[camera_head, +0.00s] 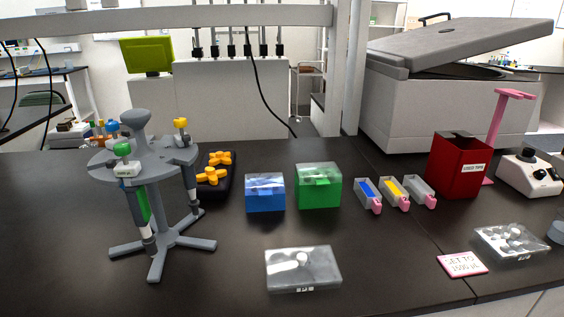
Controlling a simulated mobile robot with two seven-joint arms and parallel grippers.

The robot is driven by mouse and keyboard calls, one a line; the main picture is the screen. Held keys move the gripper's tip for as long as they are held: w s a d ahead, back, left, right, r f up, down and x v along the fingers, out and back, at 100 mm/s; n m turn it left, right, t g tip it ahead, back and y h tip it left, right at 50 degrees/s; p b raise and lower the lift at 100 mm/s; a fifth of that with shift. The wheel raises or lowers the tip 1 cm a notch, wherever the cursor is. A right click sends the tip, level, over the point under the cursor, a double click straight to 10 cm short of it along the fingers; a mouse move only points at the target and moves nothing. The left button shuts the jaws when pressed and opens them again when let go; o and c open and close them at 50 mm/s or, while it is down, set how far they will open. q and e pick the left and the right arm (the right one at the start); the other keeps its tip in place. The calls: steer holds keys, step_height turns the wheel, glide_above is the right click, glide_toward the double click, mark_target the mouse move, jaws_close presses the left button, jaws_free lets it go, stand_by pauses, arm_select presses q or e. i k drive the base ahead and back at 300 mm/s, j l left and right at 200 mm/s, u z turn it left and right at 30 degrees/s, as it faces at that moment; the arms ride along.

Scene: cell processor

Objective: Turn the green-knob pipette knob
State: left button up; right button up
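The green-knob pipette (140,205) hangs upright, slightly tilted, at the front left of a grey pipette stand (160,242). Its green knob (123,150) sticks up above the stand's top plate. A yellow-knob pipette (188,165) hangs on the right side of the same stand. More knobs, blue and orange, show at the back left of the stand, partly hidden. Neither of my grippers shows in the head view.
Right of the stand are a dark rack with yellow pieces (214,177), a blue box (265,192), a green box (318,185) and a red bin (458,166). A clear-lidded box (302,268) lies in front. The bench left of the stand is clear.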

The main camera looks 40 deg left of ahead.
mark_target(121, 149)
steer(key=u, duration=0.8)
